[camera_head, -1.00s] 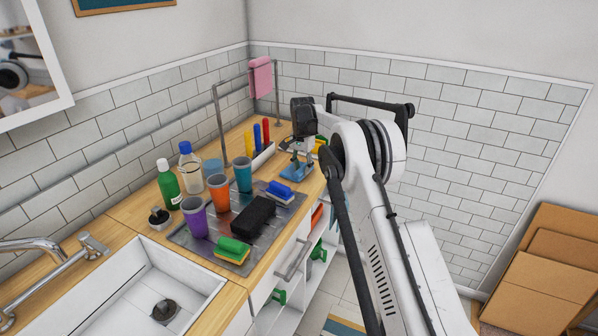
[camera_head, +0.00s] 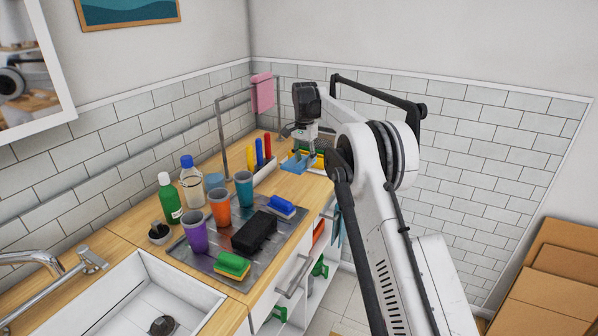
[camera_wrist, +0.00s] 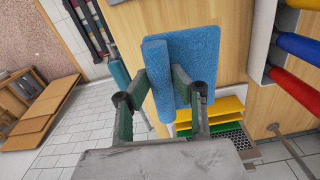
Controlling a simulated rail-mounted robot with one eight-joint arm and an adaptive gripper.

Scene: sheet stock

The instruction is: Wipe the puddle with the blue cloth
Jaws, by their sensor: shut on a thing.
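The blue cloth (camera_head: 297,163) is held by my gripper (camera_head: 298,150) at the far end of the wooden counter. In the wrist view the cloth (camera_wrist: 200,62) is folded over, and the fingers of my gripper (camera_wrist: 160,92) are shut on it. I cannot make out a puddle in either view.
A metal tray (camera_head: 212,262) holds cups, a black block and sponges. Two bottles (camera_head: 191,182) stand behind it. Yellow, blue and red upright items (camera_head: 259,152) stand beyond. A towel rail with a pink towel (camera_head: 262,93) rises at the back. The sink is front left.

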